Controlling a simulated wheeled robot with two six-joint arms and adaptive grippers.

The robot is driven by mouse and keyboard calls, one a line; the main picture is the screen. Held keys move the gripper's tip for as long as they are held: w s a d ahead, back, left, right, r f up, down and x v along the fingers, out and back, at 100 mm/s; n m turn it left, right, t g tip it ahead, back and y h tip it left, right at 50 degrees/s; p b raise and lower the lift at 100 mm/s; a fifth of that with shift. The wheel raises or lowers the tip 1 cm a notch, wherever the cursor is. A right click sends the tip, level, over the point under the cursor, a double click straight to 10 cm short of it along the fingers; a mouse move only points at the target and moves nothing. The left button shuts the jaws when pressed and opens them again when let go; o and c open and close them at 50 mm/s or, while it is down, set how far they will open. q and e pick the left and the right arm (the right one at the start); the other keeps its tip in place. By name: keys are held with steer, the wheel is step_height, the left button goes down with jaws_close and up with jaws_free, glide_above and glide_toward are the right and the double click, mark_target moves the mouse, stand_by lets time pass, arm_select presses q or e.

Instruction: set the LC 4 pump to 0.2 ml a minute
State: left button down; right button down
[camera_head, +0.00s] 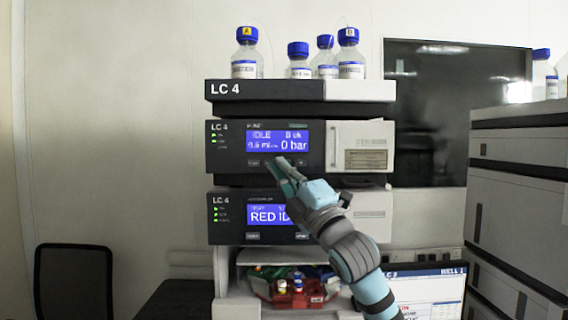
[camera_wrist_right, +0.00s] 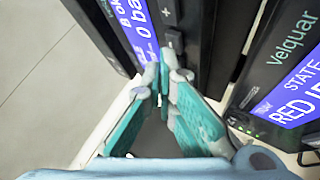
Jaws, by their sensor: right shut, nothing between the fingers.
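The LC 4 pump (camera_head: 230,160) is the upper dark module of the stack, with a blue display (camera_head: 277,141). The display reads IDLE and 0 bar; the flow figure at its lower left looks like 0.6 ml but is blurred. Small buttons (camera_head: 254,163) sit in a row under the display, some hidden behind my right gripper (camera_head: 276,165). In the right wrist view, the gripper (camera_wrist_right: 165,68) is shut and empty, its tips close to a dark button (camera_wrist_right: 173,40) beside the display (camera_wrist_right: 140,30). I cannot tell whether they touch it. My left gripper is not in view.
A lower module (camera_head: 228,229) with a blue display reading RED ID stands below the pump. Capped bottles (camera_head: 244,66) stand on top of the stack. A red tray (camera_head: 299,298) sits below, near a monitor (camera_head: 437,291). Another grey stack (camera_head: 510,192) stands at right.

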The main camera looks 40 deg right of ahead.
steer(key=shift+w+d+p, duration=0.25)
steer(key=shift+w+p, duration=0.05)
steer(key=shift+p, duration=0.1)
stand_by(0.6)
steer(key=shift+s+a, duration=0.5)
steer(key=shift+s, duration=0.15)
steer(key=shift+b, duration=0.3)
steer(key=s+a, duration=0.1)
steer(key=s, duration=0.1)
steer(key=s+a, duration=0.2)
stand_by(1.7)
